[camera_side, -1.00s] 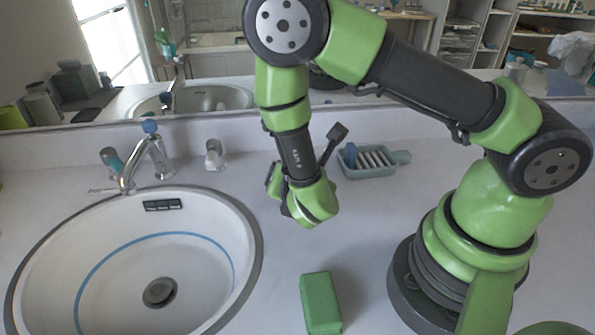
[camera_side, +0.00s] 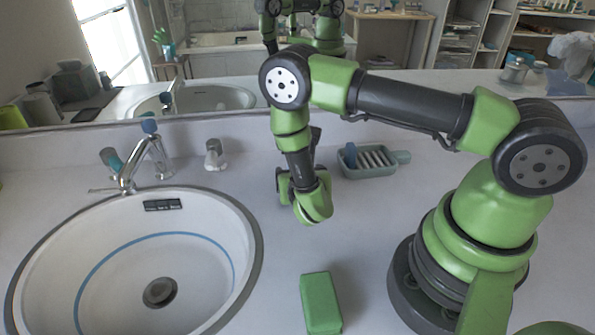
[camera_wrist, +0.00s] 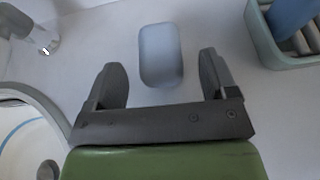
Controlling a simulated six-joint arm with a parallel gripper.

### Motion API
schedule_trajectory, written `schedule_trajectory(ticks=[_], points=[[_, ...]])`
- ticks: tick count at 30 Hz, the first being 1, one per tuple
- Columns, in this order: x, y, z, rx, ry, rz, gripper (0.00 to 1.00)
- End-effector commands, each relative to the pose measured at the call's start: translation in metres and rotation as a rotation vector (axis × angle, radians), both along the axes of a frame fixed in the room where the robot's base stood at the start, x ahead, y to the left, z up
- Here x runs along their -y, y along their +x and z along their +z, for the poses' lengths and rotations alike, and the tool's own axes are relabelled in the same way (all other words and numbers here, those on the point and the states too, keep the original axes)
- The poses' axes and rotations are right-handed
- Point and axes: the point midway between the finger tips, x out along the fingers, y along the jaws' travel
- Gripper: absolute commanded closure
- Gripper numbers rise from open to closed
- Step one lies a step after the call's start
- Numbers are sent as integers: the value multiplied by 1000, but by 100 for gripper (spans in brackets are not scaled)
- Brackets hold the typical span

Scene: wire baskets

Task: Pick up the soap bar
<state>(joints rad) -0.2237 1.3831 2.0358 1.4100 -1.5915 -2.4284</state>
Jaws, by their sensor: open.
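The soap bar (camera_wrist: 160,56) is a pale blue-grey block with rounded corners, lying on the white counter in the wrist view. In the side view I cannot make it out; my arm and gripper seem to hide it. My gripper (camera_wrist: 160,76) is open and empty, with one finger on the left and one on the right of the bar's near end. The bar lies roughly centred between them, mostly ahead of the fingertips, with a visible gap on both sides. How high the fingers are above the counter is hard to tell.
A slatted teal dish (camera_side: 372,173) holding a blue item (camera_side: 350,155) stands right of my gripper. A green box (camera_side: 321,304) stands at the front. The sink (camera_side: 215,215) and tap (camera_side: 152,150) are left. A mirror runs along the back. Counter around the bar is clear.

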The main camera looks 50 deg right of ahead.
Motion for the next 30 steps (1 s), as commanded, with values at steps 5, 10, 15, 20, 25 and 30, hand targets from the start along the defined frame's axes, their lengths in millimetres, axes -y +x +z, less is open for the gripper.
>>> schedule_trajectory(ticks=[5, 10, 15, 20, 25, 30], points=[[8, 8, -4, 1, -1, 0, 21], [8, 8, -4, 0, -1, 1, 21], [8, 8, -4, 0, 0, 1, 58], [8, 8, -4, 1, 0, 1, 76], [8, 8, -4, 1, 0, 1, 76], [8, 8, 3, 2, 0, 1, 76]])
